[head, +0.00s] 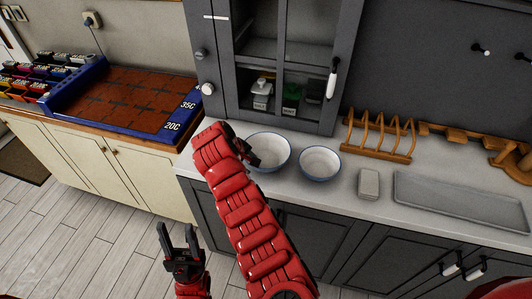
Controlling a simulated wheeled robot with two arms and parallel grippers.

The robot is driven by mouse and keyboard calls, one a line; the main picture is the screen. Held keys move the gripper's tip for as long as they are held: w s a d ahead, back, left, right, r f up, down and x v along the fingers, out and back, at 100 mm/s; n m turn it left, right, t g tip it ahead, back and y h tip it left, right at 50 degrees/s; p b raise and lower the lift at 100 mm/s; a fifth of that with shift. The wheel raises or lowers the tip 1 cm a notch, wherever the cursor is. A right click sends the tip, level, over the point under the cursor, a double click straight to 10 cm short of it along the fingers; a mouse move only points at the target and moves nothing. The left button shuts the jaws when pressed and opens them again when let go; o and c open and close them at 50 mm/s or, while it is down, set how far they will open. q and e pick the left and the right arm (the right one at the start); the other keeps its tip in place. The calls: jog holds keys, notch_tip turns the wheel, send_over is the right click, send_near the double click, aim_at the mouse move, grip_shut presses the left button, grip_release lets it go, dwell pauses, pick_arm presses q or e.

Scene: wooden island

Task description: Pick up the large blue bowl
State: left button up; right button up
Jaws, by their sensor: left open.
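Two white bowls with blue rims stand on the grey counter. The larger-looking bowl (271,149) is on the left, partly hidden by a red arm and a black hand part at its left rim. The smaller-looking bowl (320,165) stands just to its right. My left gripper (178,232) is open and empty, low at the left in front of the cabinets, well away from the bowls, its fingers pointing up. The large red arm in the middle ends beside the left bowl; its black end (247,153) looks like my right gripper. Whether it touches the bowl or is open is unclear.
A grey glass-door cabinet (220,70) stands behind the bowls. To the right are a wooden rack (378,140), a small grey block (369,184) and a grey tray (462,203). A blue-edged brown board (120,98) lies on the left counter.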

jog(key=shift+x, duration=1.05)
grip_shut()
dwell(0.7)
